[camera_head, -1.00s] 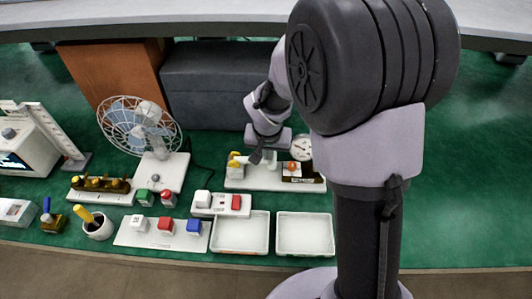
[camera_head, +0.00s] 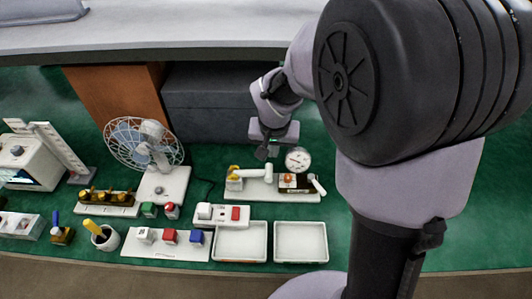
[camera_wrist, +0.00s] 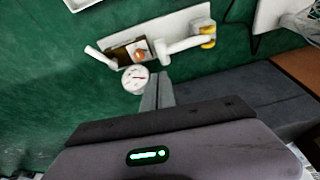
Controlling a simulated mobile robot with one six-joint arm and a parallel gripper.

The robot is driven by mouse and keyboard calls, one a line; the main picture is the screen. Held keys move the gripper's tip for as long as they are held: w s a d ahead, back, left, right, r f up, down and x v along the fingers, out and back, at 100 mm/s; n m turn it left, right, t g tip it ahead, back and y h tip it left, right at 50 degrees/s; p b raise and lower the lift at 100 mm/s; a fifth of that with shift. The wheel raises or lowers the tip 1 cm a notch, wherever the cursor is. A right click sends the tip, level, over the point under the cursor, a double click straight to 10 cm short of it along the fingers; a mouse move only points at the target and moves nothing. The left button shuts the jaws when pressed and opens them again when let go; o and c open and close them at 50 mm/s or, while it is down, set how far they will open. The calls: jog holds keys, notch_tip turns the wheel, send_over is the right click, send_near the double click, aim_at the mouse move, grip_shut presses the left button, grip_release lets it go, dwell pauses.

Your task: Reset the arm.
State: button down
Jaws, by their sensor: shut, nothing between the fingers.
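My gripper (camera_head: 264,153) is shut and empty. It is in the air behind and above the pump board (camera_head: 262,190), clear of its parts. In the wrist view its fingers (camera_wrist: 157,92) lie together, beside the round white gauge (camera_wrist: 136,78). The pump board also shows in the wrist view, with a yellow valve part (camera_wrist: 208,37) at one end, a white cylinder (camera_wrist: 180,46) and an orange knob (camera_wrist: 140,56) on a dark block. In the head view the gauge (camera_head: 297,159) stands upright at the board's back right. My arm hides the area right of the board.
A fan (camera_head: 147,150) stands left of the pump board. In front are two white trays (camera_head: 240,258) (camera_head: 301,258), a switch block (camera_head: 222,216) and a plate with coloured buttons (camera_head: 165,250). A grey box (camera_head: 215,100) and a bench edge (camera_head: 190,45) are behind.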

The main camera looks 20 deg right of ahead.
jog(key=s+a+r+t+y, duration=0.1)
jog(key=s+a+r, duration=0.1)
jog(key=s+r, duration=0.2)
jog(key=s+a+r+y, duration=0.1)
jog(key=s+r, duration=0.3)
jog(key=s, duration=0.6)
jog(key=s+a+r+t+y+b, duration=0.1)
jog(key=s+a+r, duration=0.2)
jog(key=s+r, duration=0.2)
jog(key=s, duration=0.2)
jog(key=shift+s+a+t, duration=0.2)
jog(key=shift+s+t, duration=0.1)
jog(key=shift+s, duration=0.05)
